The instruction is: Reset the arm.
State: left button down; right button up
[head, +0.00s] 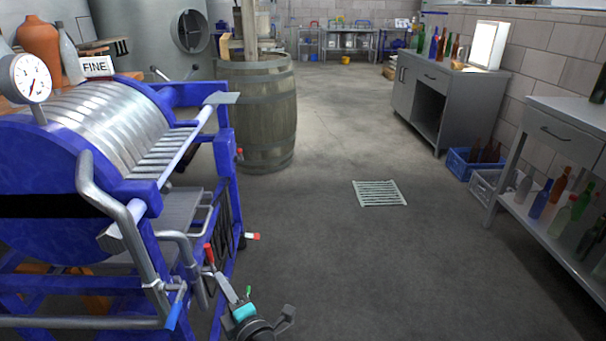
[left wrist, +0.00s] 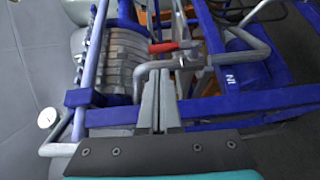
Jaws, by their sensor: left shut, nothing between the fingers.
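My left gripper (head: 222,279) is low in the head view, beside the front right of a blue-framed machine (head: 155,205). Its teal band shows behind the fingers, which point up and left. In the left wrist view, my left gripper (left wrist: 160,76) has its two fingers together with nothing between them. A red-handled valve (left wrist: 165,47) on a grey pipe lies just beyond the fingertips in that view; I cannot tell how wide the gap is. The red handle also shows in the head view (head: 208,254). My right gripper is in neither view.
The machine has bent grey pipes, a ribbed steel drum (head: 105,125) and a dial gauge (head: 31,78). A wooden barrel (head: 255,115) stands behind it. A floor drain (head: 379,193) lies in open floor. Grey benches (head: 425,95) with bottles line the right wall.

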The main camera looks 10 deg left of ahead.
pick_arm(q)
jog(key=s+d+f+m+h+p, duration=0.1)
jog(key=s+d+f+m+h, duration=0.25)
jog(key=f+m, duration=0.3)
jog(key=s+d+f+m+h+p, duration=0.2)
jog(key=s+f+m+h, duration=0.1)
jog(key=f+m+h, duration=0.3)
jog(key=s+d+f+m+h+p, duration=0.1)
jog(key=s+d+f+m+h, duration=0.2)
jog(key=f+m, duration=0.45)
jog(key=s+a+f+m+g+p, duration=0.1)
jog(key=s+a+f+m+g, duration=0.1)
jog(key=s, duration=0.6)
jog(key=s+a+f+m+g, duration=0.2)
jog(key=s+f+m+g, duration=0.2)
jog(key=s, duration=0.5)
jog(key=s+a+f+m+g+p, duration=0.1)
jog(key=s+a+f+m+g, duration=0.1)
jog(key=s, duration=0.7)
notch_tip(320, 180, down, 2)
jog(key=shift+s+a+f+m+g+p, duration=0.15)
jog(key=shift+s+f+m+g+p, duration=0.15)
jog(key=shift+m+g, duration=0.6)
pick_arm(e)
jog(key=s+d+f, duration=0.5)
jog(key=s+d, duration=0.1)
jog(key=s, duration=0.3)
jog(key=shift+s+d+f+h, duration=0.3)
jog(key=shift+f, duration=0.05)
